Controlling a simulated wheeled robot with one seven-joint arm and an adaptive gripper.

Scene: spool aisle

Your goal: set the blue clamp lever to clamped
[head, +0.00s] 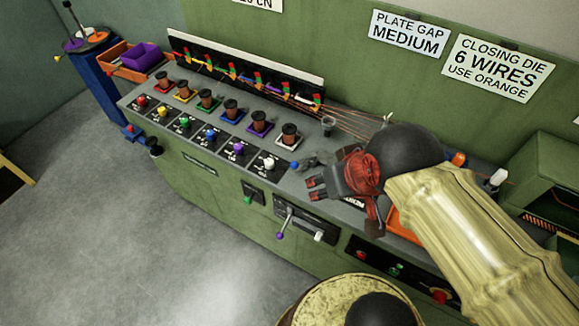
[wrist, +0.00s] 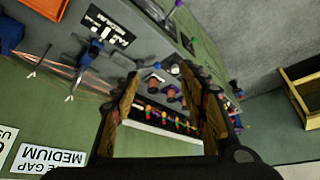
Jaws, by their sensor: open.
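A blue ball knob (head: 293,165) on a short grey lever sits on the bench top, just right of the white knob in the head view. It appears to be the blue clamp lever. It also shows small beyond my fingers in the wrist view (wrist: 157,65). My gripper (head: 312,189) is open and empty, above the bench near the lever, apart from it as far as I can tell. In the wrist view my gripper (wrist: 166,76) has its two fingers spread wide. The lever's base and setting are too small to read.
Spools (head: 231,108) and a row of coloured knobs (head: 185,122) line the bench to the left. A black cup (head: 328,125) stands behind the lever, near stretched wires. A purple-knobbed lever (head: 281,234) projects from the bench front.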

